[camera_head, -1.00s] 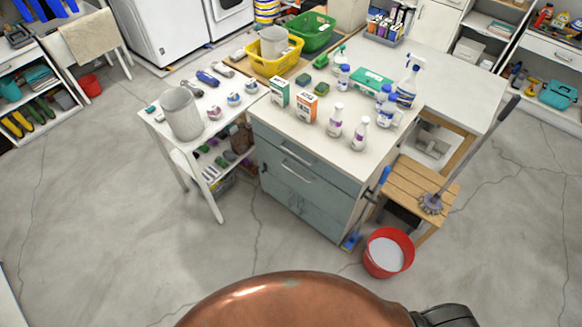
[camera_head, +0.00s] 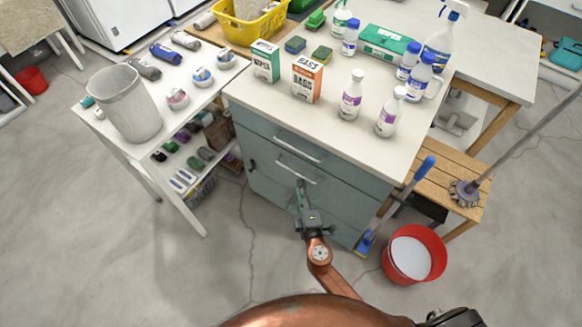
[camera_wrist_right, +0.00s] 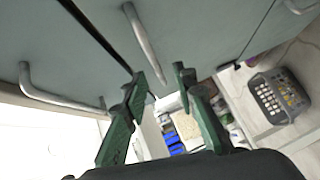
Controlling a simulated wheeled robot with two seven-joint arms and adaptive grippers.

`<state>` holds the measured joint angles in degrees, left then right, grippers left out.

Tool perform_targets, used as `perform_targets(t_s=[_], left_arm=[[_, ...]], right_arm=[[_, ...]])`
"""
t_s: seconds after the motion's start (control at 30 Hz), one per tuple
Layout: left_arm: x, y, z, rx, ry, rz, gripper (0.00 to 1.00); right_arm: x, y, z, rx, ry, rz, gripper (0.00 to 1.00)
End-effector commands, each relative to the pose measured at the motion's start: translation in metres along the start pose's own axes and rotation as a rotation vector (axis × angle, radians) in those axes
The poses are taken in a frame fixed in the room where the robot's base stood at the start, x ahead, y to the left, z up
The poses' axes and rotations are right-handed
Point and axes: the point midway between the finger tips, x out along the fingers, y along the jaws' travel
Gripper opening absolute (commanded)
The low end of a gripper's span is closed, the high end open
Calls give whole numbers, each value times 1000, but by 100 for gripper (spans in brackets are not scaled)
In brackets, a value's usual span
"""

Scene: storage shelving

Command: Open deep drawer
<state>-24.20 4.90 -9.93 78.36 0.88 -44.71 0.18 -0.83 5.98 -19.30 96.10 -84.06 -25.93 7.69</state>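The grey-blue drawer cabinet (camera_head: 290,185) stands in the middle of the head view, its drawer fronts closed. It has an upper bar handle (camera_head: 298,148) and a second bar handle (camera_head: 296,172) below it; the lowest part is partly hidden by my arm. My right gripper (camera_head: 301,186) is at the front, close to the second handle. In the right wrist view the gripper (camera_wrist_right: 160,78) has its green fingers apart, with a metal bar handle (camera_wrist_right: 143,42) reaching between the fingertips. Contact cannot be told. Another handle (camera_wrist_right: 55,98) is at the left. My left gripper is not in view.
A red bucket (camera_head: 393,278) and a blue-handled brush (camera_head: 399,203) stand right of the cabinet, near a wooden stool (camera_head: 455,185). A white shelf table (camera_head: 140,160) is at the left. Bottles and boxes stand on top. Floor in front is clear.

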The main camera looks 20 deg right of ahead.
Motion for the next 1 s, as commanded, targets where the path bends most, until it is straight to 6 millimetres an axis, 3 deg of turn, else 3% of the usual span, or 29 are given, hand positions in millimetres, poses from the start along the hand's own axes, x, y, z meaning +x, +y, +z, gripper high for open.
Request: perform_targets(t_s=[0.53, 0.93, 1.0], left_arm=[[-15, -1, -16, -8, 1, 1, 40], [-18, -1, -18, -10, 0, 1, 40], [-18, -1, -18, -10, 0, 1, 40]], right_arm=[[70, 5, -4, -8, 4, 12, 26], [77, 6, -2, -6, 2, 12, 26], [77, 6, -2, -6, 2, 12, 21]])
